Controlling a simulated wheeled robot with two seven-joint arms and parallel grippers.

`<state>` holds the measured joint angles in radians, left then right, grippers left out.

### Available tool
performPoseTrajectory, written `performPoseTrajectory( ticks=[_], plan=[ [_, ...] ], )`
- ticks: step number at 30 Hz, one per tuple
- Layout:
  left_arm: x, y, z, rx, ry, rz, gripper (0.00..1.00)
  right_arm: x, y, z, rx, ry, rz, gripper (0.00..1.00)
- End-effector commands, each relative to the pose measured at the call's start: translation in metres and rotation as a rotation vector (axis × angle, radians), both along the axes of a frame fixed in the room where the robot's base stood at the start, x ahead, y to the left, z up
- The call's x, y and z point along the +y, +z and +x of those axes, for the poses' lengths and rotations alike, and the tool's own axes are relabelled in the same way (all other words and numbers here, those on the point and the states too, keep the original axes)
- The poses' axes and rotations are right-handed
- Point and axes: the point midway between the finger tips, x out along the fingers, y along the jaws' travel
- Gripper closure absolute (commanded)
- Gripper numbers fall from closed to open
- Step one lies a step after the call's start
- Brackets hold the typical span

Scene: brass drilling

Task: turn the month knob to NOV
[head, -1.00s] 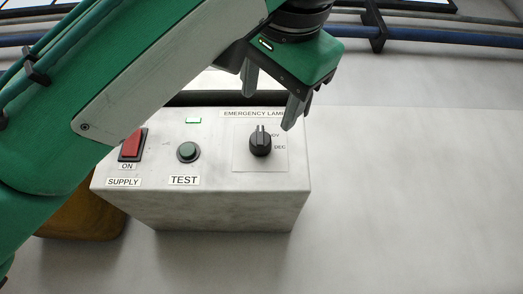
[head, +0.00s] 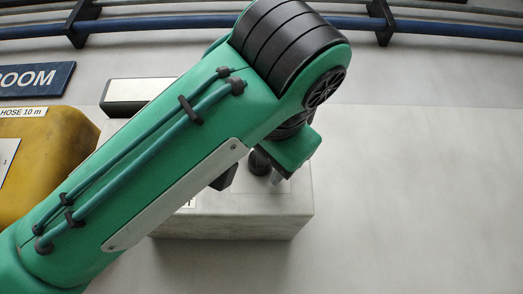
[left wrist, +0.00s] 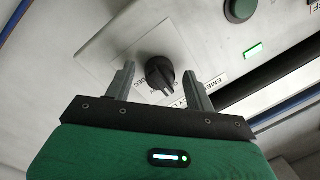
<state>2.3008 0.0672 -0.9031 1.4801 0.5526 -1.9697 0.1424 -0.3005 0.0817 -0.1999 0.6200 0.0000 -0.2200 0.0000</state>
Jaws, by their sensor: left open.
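The month knob (left wrist: 160,73) is a black rotary knob on a pale label plate (left wrist: 118,52), on the white control box. In the left wrist view it sits between the two open fingers of my left gripper (left wrist: 160,82), with a gap on each side. The label DEC can be read beside it; the other lettering is partly hidden, so I cannot tell the setting. In the head view the knob (head: 259,163) is mostly covered by my left arm, and my left gripper (head: 275,180) is at the box face. My right gripper is not in view.
A yellow hose case (head: 45,150) stands at the left. Blue pipes (head: 300,22) run along the wall above. The wall to the right is clear.

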Motion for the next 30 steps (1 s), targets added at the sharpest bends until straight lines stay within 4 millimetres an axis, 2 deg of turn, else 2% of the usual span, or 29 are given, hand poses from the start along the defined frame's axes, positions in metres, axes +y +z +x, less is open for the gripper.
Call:
performPoseTrajectory(
  ticks=[2,9,20,30],
  plan=[
    [0.0,0.0,0.0,0.0,0.0,0.0,0.45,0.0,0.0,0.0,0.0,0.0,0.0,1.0],
    [0.0,0.0,0.0,0.0,0.0,0.001,0.88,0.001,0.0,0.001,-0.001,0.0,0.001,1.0],
    [-0.001,-0.003,0.0,0.002,0.001,0.051,0.88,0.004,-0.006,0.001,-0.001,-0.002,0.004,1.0],
    [-0.001,-0.006,0.0,0.004,-0.001,0.286,0.88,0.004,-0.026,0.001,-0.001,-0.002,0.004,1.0]
  ],
)
